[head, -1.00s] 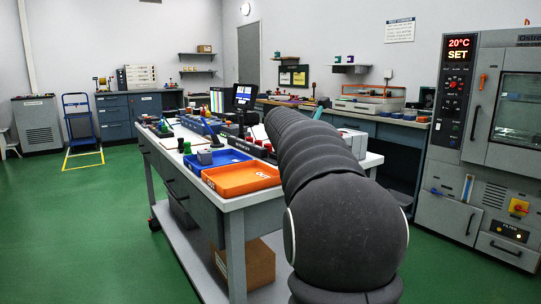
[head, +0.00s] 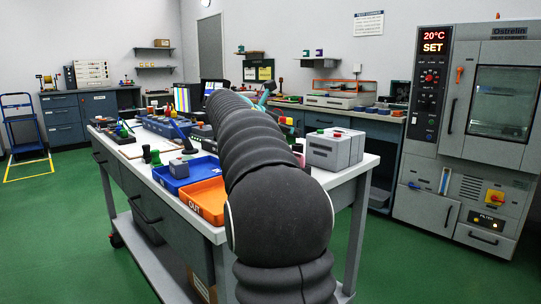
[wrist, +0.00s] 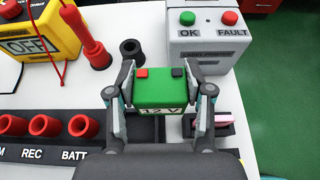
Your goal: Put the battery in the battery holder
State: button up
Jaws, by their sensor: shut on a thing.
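A green battery (wrist: 162,90) with a 12 V label and a red and a black terminal on top shows in the wrist view. My gripper (wrist: 160,84) is shut on it, one finger on each side. Below the battery in the picture is a dark tray-like piece (wrist: 146,130), mostly hidden by the battery and gripper. It may be the battery holder; I cannot tell. A black strip (wrist: 40,154) labelled REC and BATT, with several red sockets, lies to its left. In the head view my arm hides the battery and gripper.
A grey box (wrist: 205,45) with OK and FAULT buttons stands beyond the battery. A yellow OFF box (wrist: 42,30), a red probe (wrist: 95,48) and a black cylinder (wrist: 131,52) are to the left. A pink item (wrist: 223,118) lies right. Blue (head: 172,180) and orange bins share the bench.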

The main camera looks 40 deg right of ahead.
jog(key=w+f, duration=0.1)
jog(key=w+a, duration=0.1)
jog(key=w+a+f, duration=0.1)
jog(key=shift+w+f, duration=0.3)
jog(key=shift+w, duration=0.1)
jog(key=shift+a+f+b, duration=0.1)
jog(key=shift+f+b, duration=0.7)
jog(key=shift+f, duration=1.35)
jog(key=shift+c, duration=0.6)
jog(key=o, duration=1.4)
jog(key=shift+r, duration=0.1)
jog(key=shift+a, duration=0.1)
jog(key=p+v, duration=0.1)
jog(key=v, duration=1)
jog(key=shift+a+r, duration=0.15)
jog(key=shift+a, duration=0.2)
